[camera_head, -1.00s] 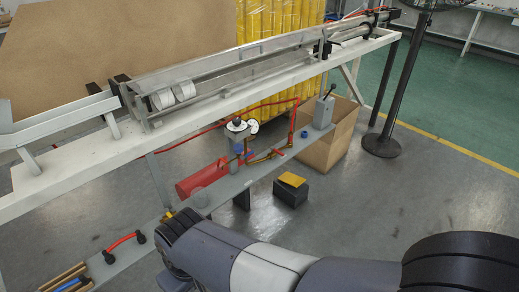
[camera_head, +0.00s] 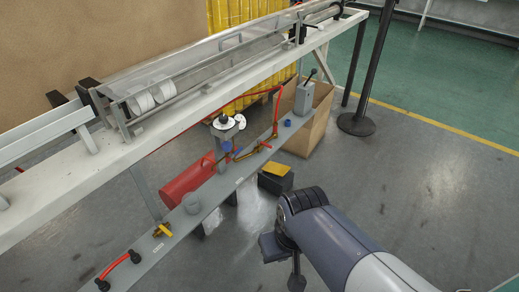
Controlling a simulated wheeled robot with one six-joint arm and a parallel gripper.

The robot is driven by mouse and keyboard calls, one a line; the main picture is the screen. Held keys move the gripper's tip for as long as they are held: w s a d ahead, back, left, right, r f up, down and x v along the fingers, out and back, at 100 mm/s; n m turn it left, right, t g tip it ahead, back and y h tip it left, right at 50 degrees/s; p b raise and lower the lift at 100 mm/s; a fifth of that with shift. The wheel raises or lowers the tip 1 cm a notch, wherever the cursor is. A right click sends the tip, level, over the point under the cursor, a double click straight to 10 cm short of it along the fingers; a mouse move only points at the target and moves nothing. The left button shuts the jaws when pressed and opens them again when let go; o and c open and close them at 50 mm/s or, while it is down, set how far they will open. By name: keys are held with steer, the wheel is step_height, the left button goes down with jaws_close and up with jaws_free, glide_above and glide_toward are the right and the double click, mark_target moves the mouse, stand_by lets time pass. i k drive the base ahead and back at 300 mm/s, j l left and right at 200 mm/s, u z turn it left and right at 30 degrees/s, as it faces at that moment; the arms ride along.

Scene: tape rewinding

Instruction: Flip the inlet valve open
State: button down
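A small yellow valve (camera_head: 162,230) sits on the low grey beam (camera_head: 223,184), left of centre in the head view. Further along the beam is a fitting with blue and brass parts (camera_head: 237,152) and a red hose. I cannot tell for sure which one is the inlet valve. My gripper (camera_head: 278,262) is at the lower middle, right of the yellow valve and clear of it. Its dark end parts point down, and whether the fingers are open or shut is unclear.
A white frame (camera_head: 170,132) with a metal trough runs above the beam. A red cylinder (camera_head: 187,181) lies behind the beam. A red handle (camera_head: 118,266), a grey lever box (camera_head: 304,97) and a black post (camera_head: 365,70) stand around. Floor at right is open.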

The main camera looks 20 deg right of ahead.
mark_target(258, 141)
steer(key=z, duration=0.3)
steer(key=i+l+u, duration=0.25)
steer(key=i+l, duration=0.65)
steer(key=i, duration=0.1)
